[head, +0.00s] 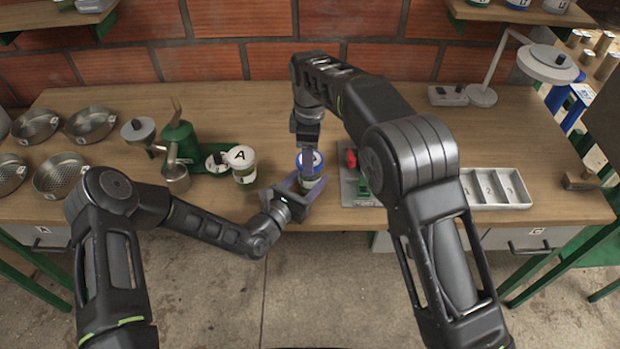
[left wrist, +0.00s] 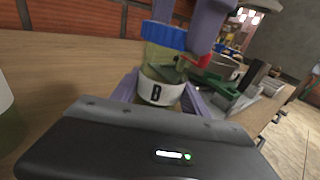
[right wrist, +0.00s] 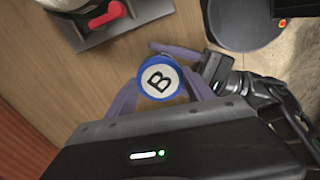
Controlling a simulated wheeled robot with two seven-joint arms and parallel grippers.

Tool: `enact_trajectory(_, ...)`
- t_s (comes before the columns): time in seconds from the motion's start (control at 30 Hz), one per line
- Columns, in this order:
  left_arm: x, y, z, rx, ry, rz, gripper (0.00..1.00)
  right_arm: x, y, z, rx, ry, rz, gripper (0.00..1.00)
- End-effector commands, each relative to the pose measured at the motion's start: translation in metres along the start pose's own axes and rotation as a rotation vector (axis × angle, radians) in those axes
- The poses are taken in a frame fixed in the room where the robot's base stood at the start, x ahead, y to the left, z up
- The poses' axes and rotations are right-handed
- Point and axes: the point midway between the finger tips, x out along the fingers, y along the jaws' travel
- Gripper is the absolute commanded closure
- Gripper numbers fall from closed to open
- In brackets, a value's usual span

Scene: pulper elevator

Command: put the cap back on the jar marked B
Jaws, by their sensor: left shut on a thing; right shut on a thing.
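The jar marked B (left wrist: 157,92) stands upright on the bench, a glass jar with a white label band. My left gripper (head: 299,188) is shut around its lower body from the front. The blue cap (left wrist: 166,37) is at the top of the jar, its white top marked B facing up (right wrist: 158,79). My right gripper (right wrist: 158,84) comes from above and is shut on the cap's sides; it also shows in the head view (head: 308,158). In the left wrist view the cap meets the glass; I cannot tell whether it is fully seated.
A jar marked A (head: 243,170) stands to the left, near a green grinder (head: 180,142). Several sieves (head: 60,175) lie at the far left. A device with a red knob (head: 351,159) is close on the right, with a numbered tray (head: 495,188) and a lamp (head: 547,64) beyond.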

Motion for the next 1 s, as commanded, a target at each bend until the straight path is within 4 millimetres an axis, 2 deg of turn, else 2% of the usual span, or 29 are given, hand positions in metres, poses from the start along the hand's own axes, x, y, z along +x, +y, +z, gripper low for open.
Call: enact_trajectory(1.0, -0.0001, -0.0005, -0.0002, 0.0, 0.001, -0.001, 1.0, 0.0016, 0.0004, -0.0004, 2.694, 0.002, 0.001, 0.88)
